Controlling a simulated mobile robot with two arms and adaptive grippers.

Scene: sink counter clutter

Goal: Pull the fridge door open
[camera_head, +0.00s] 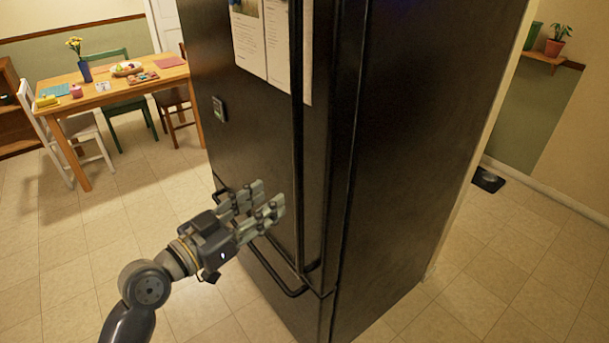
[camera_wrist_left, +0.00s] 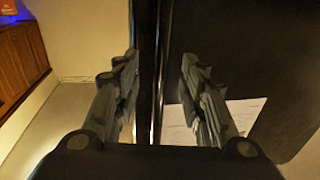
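The black fridge stands in the middle of the head view, its upper door (camera_head: 243,125) closed. A long vertical door handle (camera_head: 298,150) runs down the right side of that door. My left gripper (camera_head: 268,196) is in front of the door, to the left of the handle in the head view. In the left wrist view its two fingers (camera_wrist_left: 160,64) are spread, with the dark vertical handle (camera_wrist_left: 163,85) in the gap between them. Neither finger visibly touches the handle. My right gripper is in neither view.
A lower horizontal handle (camera_head: 272,272) sits on the fridge's bottom drawer, below my left gripper. Papers (camera_head: 262,40) hang on the upper door. A wooden table (camera_head: 110,92) with chairs stands at the back left. The tiled floor (camera_head: 110,250) left of the fridge is clear.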

